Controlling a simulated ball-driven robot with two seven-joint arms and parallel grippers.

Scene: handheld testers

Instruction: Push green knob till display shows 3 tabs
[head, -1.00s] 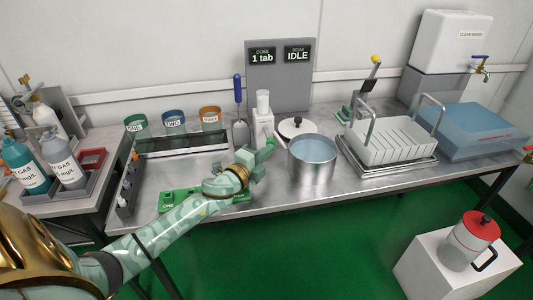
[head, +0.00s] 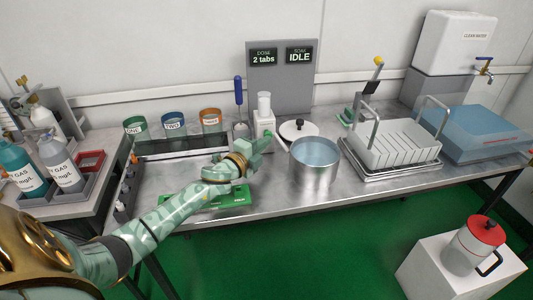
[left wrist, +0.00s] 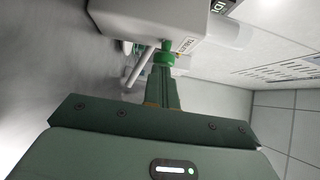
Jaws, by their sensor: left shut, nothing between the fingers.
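The display board (head: 281,75) at the back reads "DOSE 2 tabs" on its left screen and "SOAK IDLE" on its right. In front of it stands the white tablet dispenser (head: 264,118), which also shows in the left wrist view (left wrist: 190,22). Its green knob (left wrist: 165,58) sticks out toward my left gripper. My left gripper (left wrist: 164,76) is shut and empty, its fingertips lined up with the knob; whether they touch it or stop just short I cannot tell. In the head view my left gripper (head: 257,144) covers the dispenser's lower front. My right gripper is not in view.
A steel pot (head: 314,165) of water stands close to the right of my left gripper, with its lid (head: 298,130) behind. A white rack (head: 395,143) stands further right. Several labelled cups (head: 173,124) line the back left. A green board (head: 205,200) lies under my forearm.

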